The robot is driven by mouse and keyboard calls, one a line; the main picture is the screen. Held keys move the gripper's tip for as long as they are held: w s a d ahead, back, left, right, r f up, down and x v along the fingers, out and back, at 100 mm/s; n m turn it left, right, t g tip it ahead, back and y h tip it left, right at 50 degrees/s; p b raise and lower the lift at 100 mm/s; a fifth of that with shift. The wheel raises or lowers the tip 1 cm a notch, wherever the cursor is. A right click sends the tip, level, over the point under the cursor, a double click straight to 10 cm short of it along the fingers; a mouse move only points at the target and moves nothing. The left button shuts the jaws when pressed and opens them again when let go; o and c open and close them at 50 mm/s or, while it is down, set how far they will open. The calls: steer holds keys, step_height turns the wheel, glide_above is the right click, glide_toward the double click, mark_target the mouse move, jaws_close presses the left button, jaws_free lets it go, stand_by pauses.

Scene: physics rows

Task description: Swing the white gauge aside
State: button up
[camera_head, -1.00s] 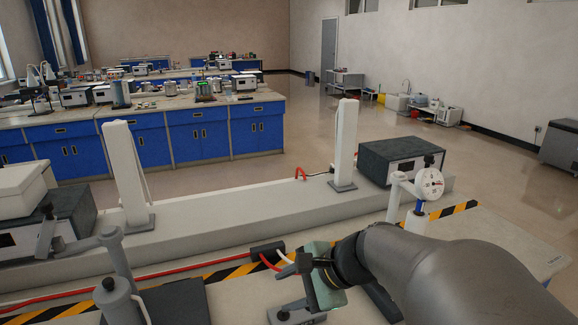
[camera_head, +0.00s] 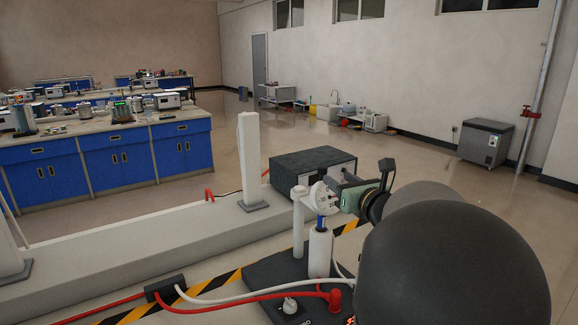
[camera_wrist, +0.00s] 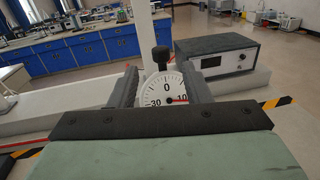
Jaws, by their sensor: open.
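The white gauge (camera_head: 322,200) is a round dial on a white post (camera_head: 319,252) on a dark base. In the wrist view the dial (camera_wrist: 167,93) faces me, showing 0 at its top, a red needle and a black knob (camera_wrist: 161,57) above it. My gripper (camera_head: 338,190) is open at the dial's right side in the head view. In the wrist view its dark fingers (camera_wrist: 162,84) stand left and right of the dial, which shows between them. I cannot tell whether either finger touches it. The dial's lower part is hidden behind my gripper.
A dark-topped box (camera_head: 312,166) stands behind the gauge on a long pale beam (camera_head: 150,262). An upright white post (camera_head: 249,160) stands left of it. Red and white hoses (camera_head: 240,302) run to the dark base (camera_head: 272,280).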

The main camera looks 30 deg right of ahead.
mark_target(325, 170)
steer(key=w, duration=0.3)
steer(key=w+d+p, duration=0.1)
steer(key=w, duration=0.5)
steer(key=shift+d, duration=0.15)
jaws_close()
